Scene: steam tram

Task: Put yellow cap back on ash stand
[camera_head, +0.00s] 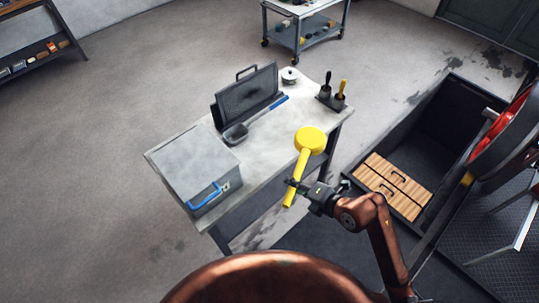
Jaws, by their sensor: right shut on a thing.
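The yellow cap (311,139) looks like a round disc with a long yellow handle slanting down from it. My right gripper (295,187) is shut on the lower part of this handle and holds the cap up, disc end away from me. In the picture the cap overlaps the near right part of a grey workbench (265,157). I cannot tell its height above the bench. I cannot say for sure which thing is the ash stand; a small dark holder (331,103) with a black and a yellow handle stands at the bench's far right corner. My left gripper is not in view.
A dark pit with wooden boards (392,187) lies right. A trolley (305,30) stands behind.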

